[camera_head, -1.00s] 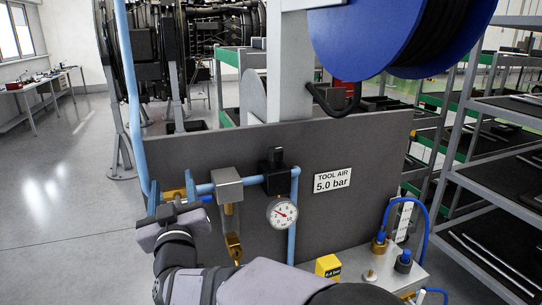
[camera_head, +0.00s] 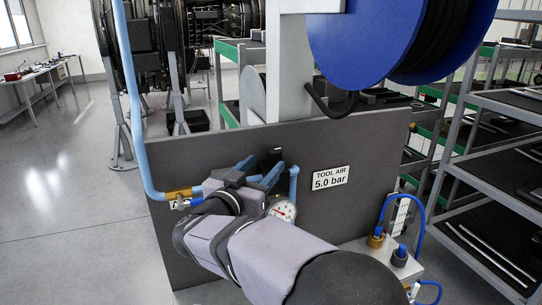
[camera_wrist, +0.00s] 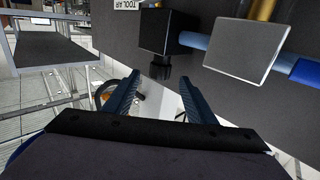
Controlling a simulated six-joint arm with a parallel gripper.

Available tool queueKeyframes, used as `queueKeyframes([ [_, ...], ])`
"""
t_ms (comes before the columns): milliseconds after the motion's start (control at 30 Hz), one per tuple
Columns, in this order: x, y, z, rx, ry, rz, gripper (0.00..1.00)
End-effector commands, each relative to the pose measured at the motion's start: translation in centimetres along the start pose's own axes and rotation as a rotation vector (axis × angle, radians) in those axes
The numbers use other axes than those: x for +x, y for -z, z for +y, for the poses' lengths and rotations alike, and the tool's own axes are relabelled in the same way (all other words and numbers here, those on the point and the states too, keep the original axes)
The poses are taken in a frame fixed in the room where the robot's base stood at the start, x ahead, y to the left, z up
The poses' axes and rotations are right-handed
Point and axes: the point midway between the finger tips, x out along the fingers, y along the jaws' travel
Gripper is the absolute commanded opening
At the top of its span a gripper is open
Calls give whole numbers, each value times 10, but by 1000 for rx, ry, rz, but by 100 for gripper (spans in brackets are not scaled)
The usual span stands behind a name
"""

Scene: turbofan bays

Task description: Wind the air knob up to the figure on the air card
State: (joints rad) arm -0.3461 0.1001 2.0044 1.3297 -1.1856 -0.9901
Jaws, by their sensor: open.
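The air card (camera_head: 330,178) on the grey panel reads TOOL AIR 5.0 bar. The round white gauge (camera_head: 282,208) is partly hidden by my arm; its red needle is too small to read surely. The black air knob (camera_head: 276,153) shows above the regulator, partly behind my gripper (camera_head: 260,168). In the wrist view the knob (camera_wrist: 160,69) juts from the black regulator block (camera_wrist: 168,30). My gripper (camera_wrist: 159,80) is open, its two blue fingers pointing at the knob, which lies between and just beyond the tips. I cannot tell whether they touch it.
A light-blue air pipe (camera_head: 131,100) runs down the panel's left side to a brass valve (camera_head: 180,194). A blue hose reel (camera_head: 365,40) hangs above. Metal shelving (camera_head: 480,150) stands at the right. The floor at the left is clear.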

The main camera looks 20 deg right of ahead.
Motion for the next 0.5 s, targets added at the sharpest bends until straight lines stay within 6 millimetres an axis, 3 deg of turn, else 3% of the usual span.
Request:
queueKeyframes([
  [300, 41, 2, 0, 0, -2, 1, 51],
  [500, 52, 1, 0, -1, 0, 0, 51],
])
